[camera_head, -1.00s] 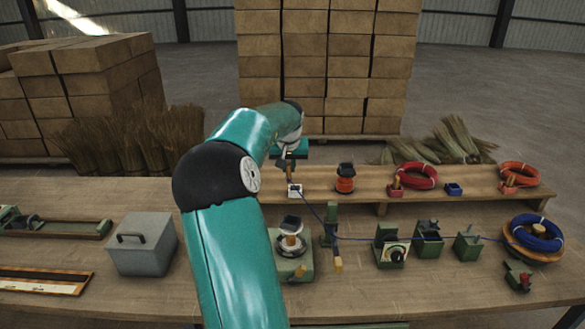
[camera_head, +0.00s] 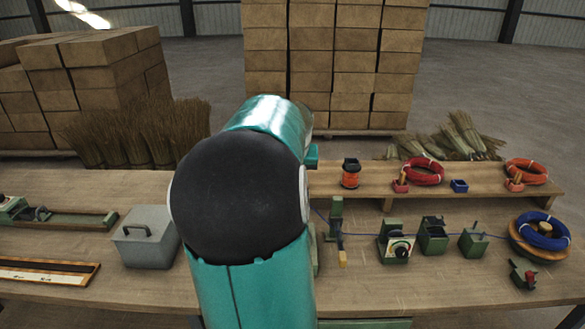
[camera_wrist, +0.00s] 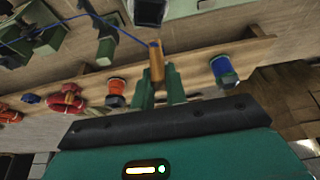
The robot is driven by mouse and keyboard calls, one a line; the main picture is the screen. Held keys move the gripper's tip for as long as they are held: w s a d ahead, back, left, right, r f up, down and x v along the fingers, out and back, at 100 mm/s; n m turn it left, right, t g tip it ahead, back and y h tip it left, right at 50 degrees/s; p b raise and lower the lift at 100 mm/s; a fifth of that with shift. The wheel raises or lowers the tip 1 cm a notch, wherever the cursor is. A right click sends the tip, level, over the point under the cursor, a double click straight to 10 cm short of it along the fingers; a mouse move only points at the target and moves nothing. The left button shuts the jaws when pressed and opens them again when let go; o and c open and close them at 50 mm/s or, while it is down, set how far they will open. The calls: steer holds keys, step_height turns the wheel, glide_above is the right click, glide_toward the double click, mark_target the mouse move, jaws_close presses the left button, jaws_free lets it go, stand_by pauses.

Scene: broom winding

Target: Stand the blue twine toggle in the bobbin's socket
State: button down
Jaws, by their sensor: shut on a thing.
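My gripper (camera_wrist: 160,82) is shut on a wooden toggle (camera_wrist: 155,55), a short orange-brown peg with blue twine (camera_wrist: 108,22) leading to its end. The toggle is above the bench. A dark-topped piece with a white rim (camera_wrist: 150,12), apparently the bobbin on the winder, shows beyond it at the top edge, cut off; its socket cannot be made out. In the head view my arm hides the gripper, toggle and bobbin. The twine (camera_head: 385,238) runs along the bench from the blue coil (camera_head: 541,231) at right.
On the raised shelf stand an orange spool (camera_head: 350,173), red coils (camera_head: 424,172) and a blue-wound spool (camera_wrist: 224,72). Green fixtures (camera_head: 432,235) and a dial box (camera_head: 396,247) stand along the twine. A grey lidded box (camera_head: 146,240) is at left.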

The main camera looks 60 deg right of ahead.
steer(key=shift+s+a, duration=0.5)
steer(key=shift+a, duration=0.25)
steer(key=shift+f, duration=0.1)
steer(key=shift+s+a+x, duration=0.15)
steer(key=shift+x, duration=0.95)
steer(key=shift+s+a+x, duration=0.15)
steer(key=shift+x, duration=0.95)
steer(key=shift+f, duration=0.15)
steer(key=shift+f, duration=0.6)
steer(key=shift+f, duration=0.45)
steer(key=shift+f, duration=0.35)
